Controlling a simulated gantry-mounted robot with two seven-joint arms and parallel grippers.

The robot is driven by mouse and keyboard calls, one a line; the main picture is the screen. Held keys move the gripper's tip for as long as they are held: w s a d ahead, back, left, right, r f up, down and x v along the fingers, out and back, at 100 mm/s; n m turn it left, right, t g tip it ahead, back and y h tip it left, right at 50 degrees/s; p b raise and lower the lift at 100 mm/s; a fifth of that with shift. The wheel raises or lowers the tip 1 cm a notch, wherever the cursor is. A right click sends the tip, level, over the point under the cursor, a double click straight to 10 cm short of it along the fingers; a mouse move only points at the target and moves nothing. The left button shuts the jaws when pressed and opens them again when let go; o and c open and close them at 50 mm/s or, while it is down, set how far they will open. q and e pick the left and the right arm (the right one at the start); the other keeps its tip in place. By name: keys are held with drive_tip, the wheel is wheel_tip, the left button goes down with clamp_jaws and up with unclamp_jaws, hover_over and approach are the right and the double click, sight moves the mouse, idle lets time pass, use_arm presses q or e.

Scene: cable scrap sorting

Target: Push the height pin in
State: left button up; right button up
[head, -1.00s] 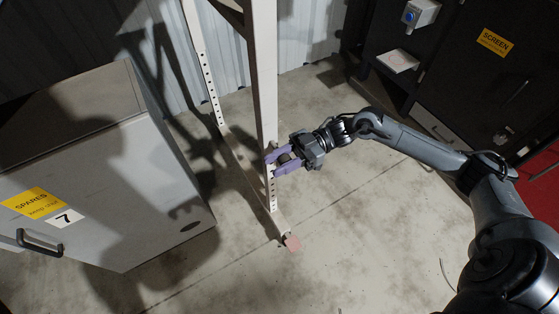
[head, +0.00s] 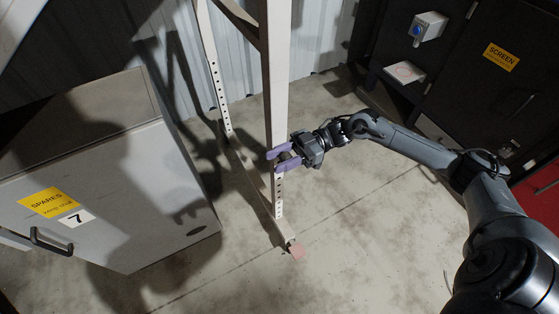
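A pale upright post (head: 278,85) with a row of holes down its lower leg (head: 278,205) stands in the middle of the head view. My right gripper (head: 277,161) is at this leg, near the top of the row of holes. Its two purple fingers are apart, one above the other, with their tips at the post. A small dark round thing shows between the fingers; it may be the height pin, but I cannot tell whether the fingers touch it or how far in it sits. My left gripper is not in view.
A second holed leg (head: 219,95) stands behind. A grey cabinet (head: 130,225) marked SPARES and 7 is at the left. A dark cabinet (head: 480,105) marked SCREEN is at the right. The floor between is mostly clear.

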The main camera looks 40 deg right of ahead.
drive_tip(key=shift+o, duration=1.2)
drive_tip(key=shift+d, duration=0.1)
drive_tip(key=shift+r, duration=0.1)
drive_tip(key=shift+d, duration=0.1)
